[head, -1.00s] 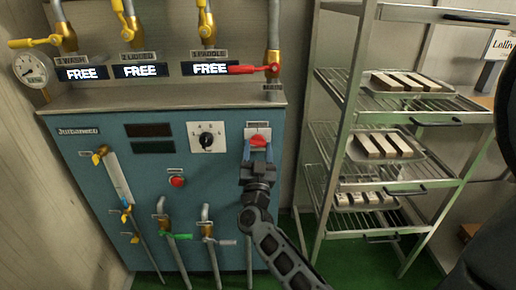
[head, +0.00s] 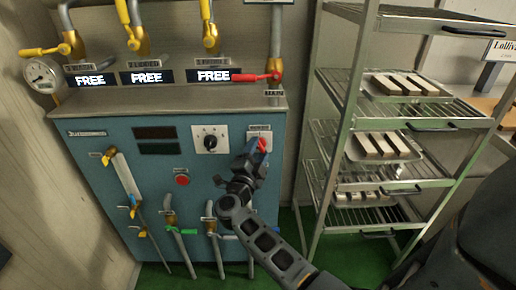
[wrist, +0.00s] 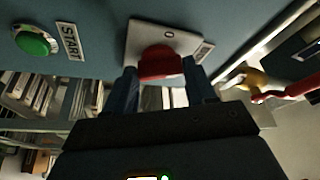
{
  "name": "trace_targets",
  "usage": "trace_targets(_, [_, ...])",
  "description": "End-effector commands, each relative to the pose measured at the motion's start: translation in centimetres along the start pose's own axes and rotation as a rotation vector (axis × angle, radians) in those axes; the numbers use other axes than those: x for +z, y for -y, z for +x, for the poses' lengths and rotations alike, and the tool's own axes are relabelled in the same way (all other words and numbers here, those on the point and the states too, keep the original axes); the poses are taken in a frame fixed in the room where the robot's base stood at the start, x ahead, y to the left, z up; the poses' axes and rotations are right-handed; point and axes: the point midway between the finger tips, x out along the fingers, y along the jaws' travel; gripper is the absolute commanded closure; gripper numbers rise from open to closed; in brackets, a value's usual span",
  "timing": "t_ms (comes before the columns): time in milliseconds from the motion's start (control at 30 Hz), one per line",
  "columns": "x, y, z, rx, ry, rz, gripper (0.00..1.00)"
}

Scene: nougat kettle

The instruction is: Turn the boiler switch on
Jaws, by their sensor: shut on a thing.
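The boiler switch is a red knob (head: 262,144) on a pale plate (head: 259,132) at the upper right of the blue boiler panel (head: 110,130). My gripper (head: 257,152) is at the knob, its blue fingers on either side, partly hiding it. In the wrist view the red knob (wrist: 160,62) sits between the two fingertips of my gripper (wrist: 162,78), which are shut on it. A "0" mark shows on the plate (wrist: 142,38) beside the knob. In the head view the gripper leans, tilted to the right at its tip.
A black dial (head: 210,139) and a red button (head: 182,180) are left of the switch. A red-handled valve (head: 258,77) is just above the panel. A metal rack (head: 345,120) with trays stands close on the right. A green button (wrist: 34,42) marked START shows in the wrist view.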

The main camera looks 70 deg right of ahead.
Motion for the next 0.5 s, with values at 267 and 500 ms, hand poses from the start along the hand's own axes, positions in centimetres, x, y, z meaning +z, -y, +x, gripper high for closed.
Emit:
trace_targets(267, [-0.14,0.36,0.0,0.093,0.0,0.22,0.75])
trace_targets(500, [-0.14,0.35,0.0,0.152,0.0,0.361,0.75])
